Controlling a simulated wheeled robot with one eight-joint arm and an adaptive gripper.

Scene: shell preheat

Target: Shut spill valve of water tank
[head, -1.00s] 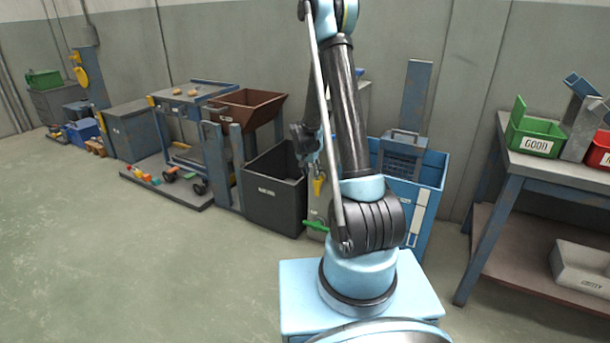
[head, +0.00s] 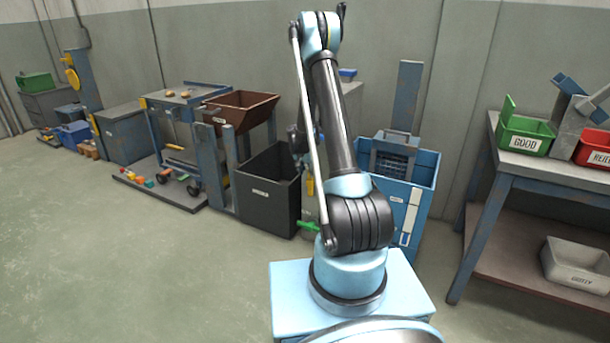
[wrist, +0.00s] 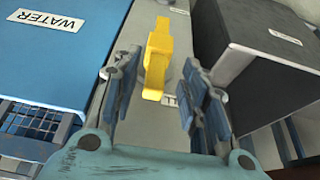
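The blue water tank (head: 428,170) stands behind my arm in the head view. Its WATER label (wrist: 47,20) shows at the upper left of the wrist view. A yellow handle (wrist: 157,60) is on a narrow grey unit (wrist: 182,45) beside the tank. A green handle (head: 308,226) sits low by the same unit in the head view. I cannot tell which handle is the spill valve. My gripper (wrist: 160,85) is open and empty, its fingers on either side of the yellow handle in the picture; the remaining gap is unclear. In the head view my arm partly hides it.
A dark open bin (head: 268,195) stands left of the grey unit; it also shows in the wrist view (wrist: 265,60). A workbench (head: 480,170) with green and red bins is at the right. The floor at the left front is clear.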

